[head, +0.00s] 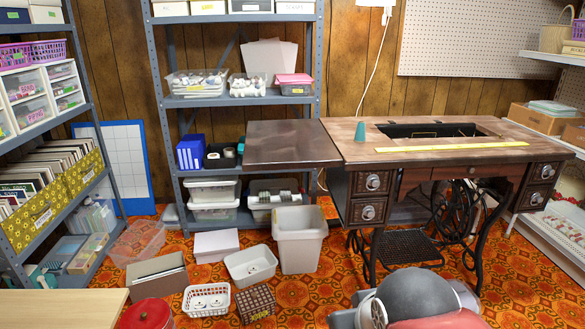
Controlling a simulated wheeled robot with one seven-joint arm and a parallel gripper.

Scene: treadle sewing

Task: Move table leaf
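The table leaf (290,144) is a dark brown, glossy flat panel at the left end of the treadle sewing table (365,150). It lies out flat to the left, about level with the tabletop, and meets it along a seam. The table has a dark rectangular opening (400,131) toward its back, drawers at both ends and a black iron treadle (408,246) below. Rounded grey and red parts of my arm show at the bottom right, in front of the table. My gripper is not in view, and nothing visible touches the leaf.
A teal cone (360,132) and a yellow ruler (452,146) lie on the tabletop. A white bin (299,238) stands below the leaf. Several boxes and baskets, including a white basket (207,300), crowd the floor at left. Metal shelves (160,110) stand close behind the leaf.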

